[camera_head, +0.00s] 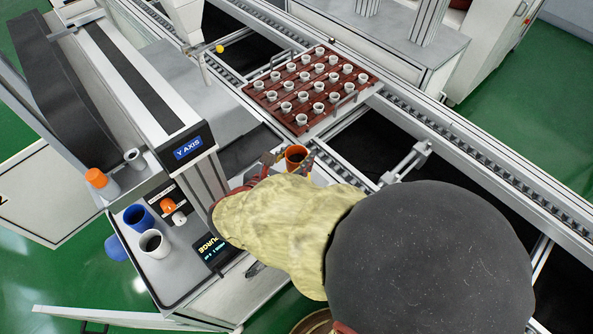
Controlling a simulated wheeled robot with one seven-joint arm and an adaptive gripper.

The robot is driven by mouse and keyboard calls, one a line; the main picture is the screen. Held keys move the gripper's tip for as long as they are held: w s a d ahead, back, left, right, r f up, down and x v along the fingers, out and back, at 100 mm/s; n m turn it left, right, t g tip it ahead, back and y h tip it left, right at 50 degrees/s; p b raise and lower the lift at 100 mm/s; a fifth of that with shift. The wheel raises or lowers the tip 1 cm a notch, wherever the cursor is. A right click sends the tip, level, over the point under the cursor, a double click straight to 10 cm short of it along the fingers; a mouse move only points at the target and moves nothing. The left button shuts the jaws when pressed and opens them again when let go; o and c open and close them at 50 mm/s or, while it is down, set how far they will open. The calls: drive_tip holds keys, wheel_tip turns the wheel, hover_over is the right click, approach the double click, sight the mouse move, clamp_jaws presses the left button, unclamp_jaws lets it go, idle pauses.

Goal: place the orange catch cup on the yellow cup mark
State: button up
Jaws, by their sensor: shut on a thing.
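The orange catch cup (297,152) is upright with its dark open mouth facing up, in the middle of the head view. My gripper (288,162) is shut on it, with a dark finger on each side of the cup. The cup is in front of the conveyor's near rail, close to the machine bench; I cannot tell whether its base touches anything. My pale-covered arm hides much of the area below and right of the cup. I cannot make out the yellow cup mark.
A red-brown tray (270,100) of several white pots sits on the conveyor (455,130) beyond the cup. The Y AXIS gantry (188,147) stands nearby.

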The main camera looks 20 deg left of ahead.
sight(296, 167)
drive_tip(key=shift+f+b, duration=0.7)
drive_tip(key=shift+f, duration=1.65)
drive_tip(key=shift+f, duration=0.2)
drive_tip(key=o, duration=1)
drive_tip(key=shift+c, duration=0.2)
drive_tip(key=shift+o, duration=0.5)
drive_tip(key=shift+r, duration=0.15)
drive_tip(key=shift+r, duration=0.2)
drive_tip(key=p+v, duration=0.3)
drive_tip(key=v, duration=0.9)
drive_tip(key=shift+f, duration=0.2)
